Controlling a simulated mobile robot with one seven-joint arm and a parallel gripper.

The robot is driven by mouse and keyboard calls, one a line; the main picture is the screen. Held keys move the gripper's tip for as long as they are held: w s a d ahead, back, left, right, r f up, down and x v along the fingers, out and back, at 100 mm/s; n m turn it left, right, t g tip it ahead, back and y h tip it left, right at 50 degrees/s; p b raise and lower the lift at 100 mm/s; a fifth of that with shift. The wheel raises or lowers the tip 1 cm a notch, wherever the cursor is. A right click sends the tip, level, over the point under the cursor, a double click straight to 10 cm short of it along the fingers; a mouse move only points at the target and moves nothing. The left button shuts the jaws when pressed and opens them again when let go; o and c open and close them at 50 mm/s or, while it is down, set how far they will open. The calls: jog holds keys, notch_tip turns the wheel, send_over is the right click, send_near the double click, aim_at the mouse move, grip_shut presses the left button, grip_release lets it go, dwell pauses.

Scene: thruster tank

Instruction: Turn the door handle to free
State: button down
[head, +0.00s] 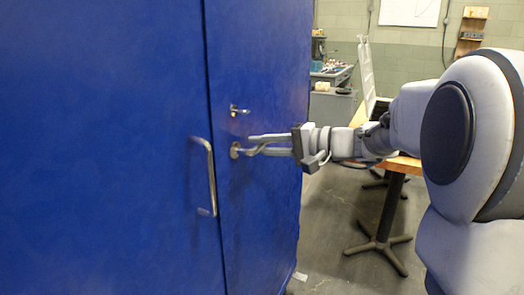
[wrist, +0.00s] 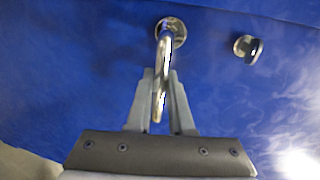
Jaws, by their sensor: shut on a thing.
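The blue door (head: 258,60) fills the left of the head view. Its metal lever handle (head: 237,150) sticks out from a round rose on the door's right panel. In the wrist view the handle (wrist: 163,65) runs down from its rose, between my fingers. My gripper (head: 250,144) reaches in from the right and is shut on the lever. In the wrist view my gripper (wrist: 161,78) has one finger on each side of the lever. In the head view the fingers hide part of the lever.
A small metal lock or knob (head: 238,110) sits above the handle; it also shows in the wrist view (wrist: 248,48). A long vertical pull bar (head: 211,178) is on the left panel. A wooden-topped table (head: 405,164) stands behind my arm. Open floor (head: 330,215) lies right of the door.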

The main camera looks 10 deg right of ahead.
jog(key=shift+r, duration=0.1)
jog(key=c, duration=0.8)
grip_release()
jog(key=shift+d, duration=0.1)
jog(key=p+v, duration=0.3)
jog(key=v, duration=1.4)
jog(key=shift+p, duration=0.3)
jog(key=shift+s, duration=0.15)
